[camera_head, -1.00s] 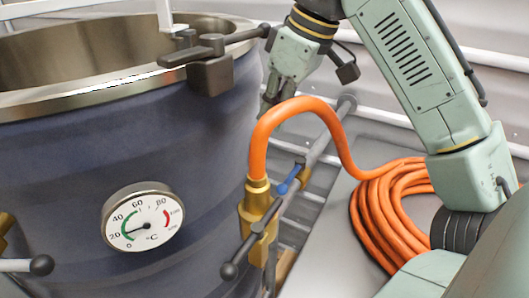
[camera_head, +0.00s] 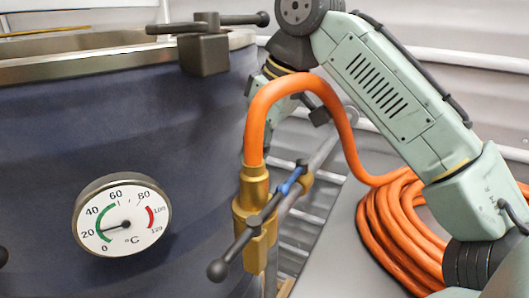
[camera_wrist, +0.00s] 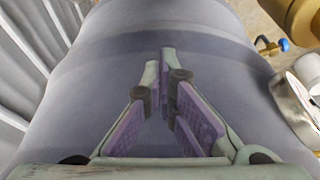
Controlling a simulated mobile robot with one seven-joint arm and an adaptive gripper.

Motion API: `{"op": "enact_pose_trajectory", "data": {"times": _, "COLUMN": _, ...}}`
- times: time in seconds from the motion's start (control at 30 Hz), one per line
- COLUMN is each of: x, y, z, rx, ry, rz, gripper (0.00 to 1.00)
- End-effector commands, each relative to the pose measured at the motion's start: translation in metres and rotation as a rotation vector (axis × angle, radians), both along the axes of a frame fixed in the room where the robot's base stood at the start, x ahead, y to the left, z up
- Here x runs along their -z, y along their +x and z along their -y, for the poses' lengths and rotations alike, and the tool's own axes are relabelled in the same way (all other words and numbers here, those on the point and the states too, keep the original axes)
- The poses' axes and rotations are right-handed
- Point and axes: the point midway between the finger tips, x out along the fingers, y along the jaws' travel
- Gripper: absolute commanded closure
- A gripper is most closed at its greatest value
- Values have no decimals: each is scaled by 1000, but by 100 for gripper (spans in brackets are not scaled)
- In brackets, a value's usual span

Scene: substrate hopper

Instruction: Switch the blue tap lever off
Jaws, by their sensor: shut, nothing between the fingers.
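The blue tap lever (camera_head: 291,181) shows in the head view beside the brass fitting (camera_head: 255,228) under the orange hose, near a small brass part (camera_head: 306,181). A grey-black bar runs across close to it. In the wrist view a small blue end (camera_wrist: 284,44) on a brass piece shows at the upper right. My gripper (camera_wrist: 160,62) is shut and empty, with its purple-padded fingers over the dark blue vessel wall. In the head view it is mostly hidden behind the hose, at the vessel's right side. It is apart from the blue lever.
The large blue vessel (camera_head: 60,140) fills the left, with a dial thermometer (camera_head: 122,215) and a clamp (camera_head: 204,55) on its rim. The orange hose (camera_head: 262,115) arches in front of my wrist and coils (camera_head: 400,225) on the grey surface. Pale rails stand behind.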

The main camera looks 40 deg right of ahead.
Motion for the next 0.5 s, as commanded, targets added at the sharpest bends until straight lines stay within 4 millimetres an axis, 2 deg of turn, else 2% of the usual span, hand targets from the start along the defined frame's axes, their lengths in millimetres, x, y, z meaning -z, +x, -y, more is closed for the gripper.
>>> {"op": "enact_pose_trajectory", "data": {"times": 0.03, "x": 11, "y": -2, "z": 2, "rx": 5, "ry": -3, "rz": -1, "gripper": 100}}
{"op": "enact_pose_trajectory", "data": {"times": 0.2, "x": 11, "y": -26, "z": 12, "rx": 6, "ry": -2, "rz": 1, "gripper": 100}}
{"op": "enact_pose_trajectory", "data": {"times": 0.5, "x": 9, "y": -36, "z": 15, "rx": 0, "ry": -2, "rz": 2, "gripper": 100}}
